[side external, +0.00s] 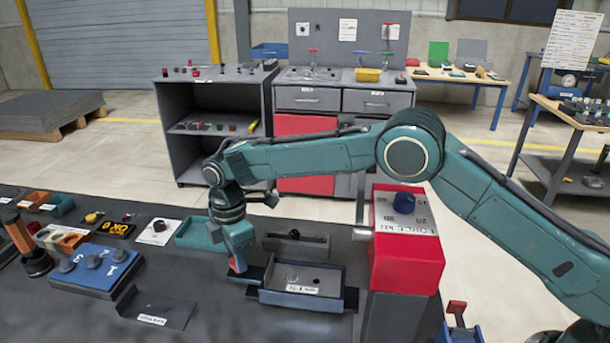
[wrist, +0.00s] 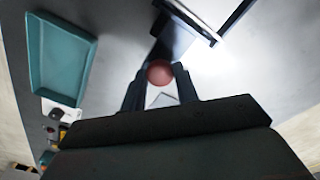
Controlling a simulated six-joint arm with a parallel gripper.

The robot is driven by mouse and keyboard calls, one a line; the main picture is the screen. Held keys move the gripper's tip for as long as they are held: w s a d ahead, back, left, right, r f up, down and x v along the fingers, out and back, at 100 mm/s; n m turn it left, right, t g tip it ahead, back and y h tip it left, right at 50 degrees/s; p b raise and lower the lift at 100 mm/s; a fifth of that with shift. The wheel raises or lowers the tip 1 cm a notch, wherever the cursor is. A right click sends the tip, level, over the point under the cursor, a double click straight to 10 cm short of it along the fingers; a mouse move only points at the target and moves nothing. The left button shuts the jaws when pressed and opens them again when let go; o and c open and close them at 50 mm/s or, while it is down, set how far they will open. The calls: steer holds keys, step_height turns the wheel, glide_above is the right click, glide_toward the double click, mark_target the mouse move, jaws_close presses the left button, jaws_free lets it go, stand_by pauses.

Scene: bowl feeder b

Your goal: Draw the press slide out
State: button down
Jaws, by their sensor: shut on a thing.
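The press slide (side external: 325,300) is a grey, low-walled tray with a white label on its front, in the middle of the bench in the side view. A dark arm runs from its left end to a red round knob (wrist: 160,72). My gripper (side external: 238,268) points down at this left end. In the wrist view the two fingers of my gripper (wrist: 161,92) stand on either side of the knob and are shut on it. The dark arm (wrist: 172,42) continues beyond the knob. The red press (side external: 405,262) with a blue dial stands right of the slide.
A teal tray (side external: 190,236) lies just left of my gripper and also shows in the wrist view (wrist: 35,55). A grey walled block (side external: 300,246) sits behind the slide. A blue block with knobs (side external: 95,268) and a dark labelled tray (side external: 165,308) are at the left.

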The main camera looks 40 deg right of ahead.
steer(key=shift+w+a+r, duration=0.15)
steer(key=shift+w+a, duration=1.35)
steer(key=shift+w, duration=0.05)
steer(key=c, duration=1.1)
jaws_free()
steer(key=shift+a, duration=0.1)
steer(key=shift+o, duration=0.2)
step_height(320, 180, up, 7)
steer(key=shift+r, duration=0.2)
